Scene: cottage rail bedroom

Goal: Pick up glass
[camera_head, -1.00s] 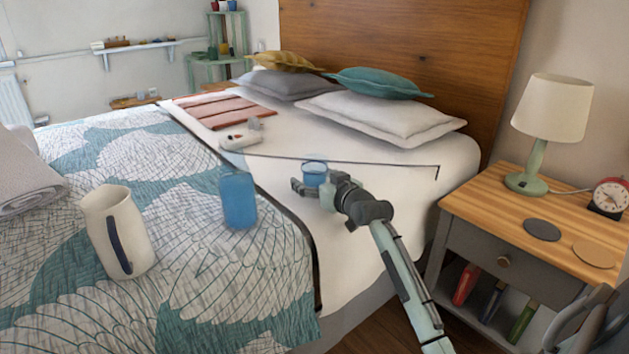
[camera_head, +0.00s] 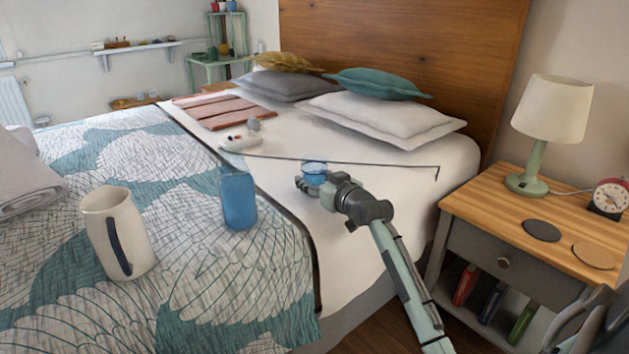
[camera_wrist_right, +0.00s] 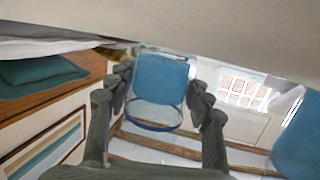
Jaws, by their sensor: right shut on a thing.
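A small blue glass (camera_head: 314,170) is on the white part of the bed, between the fingers of my right gripper (camera_head: 313,184). The gripper is shut on it, and its fingers hide part of the glass's lower side. In the right wrist view the same blue glass (camera_wrist_right: 160,78) sits between the two dark fingers, its round rim showing. A second, taller blue glass (camera_head: 238,201) stands apart on the patterned quilt to the left; a blue piece at the right edge of the wrist view (camera_wrist_right: 300,145) looks like it.
A white pitcher (camera_head: 118,232) stands on the quilt at left. A white device (camera_head: 240,140) and a thin dark stick (camera_head: 345,161) lie behind the gripper. Pillows (camera_head: 385,115) are at the headboard. A nightstand (camera_head: 470,212) with a lamp (camera_head: 548,110) is at right.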

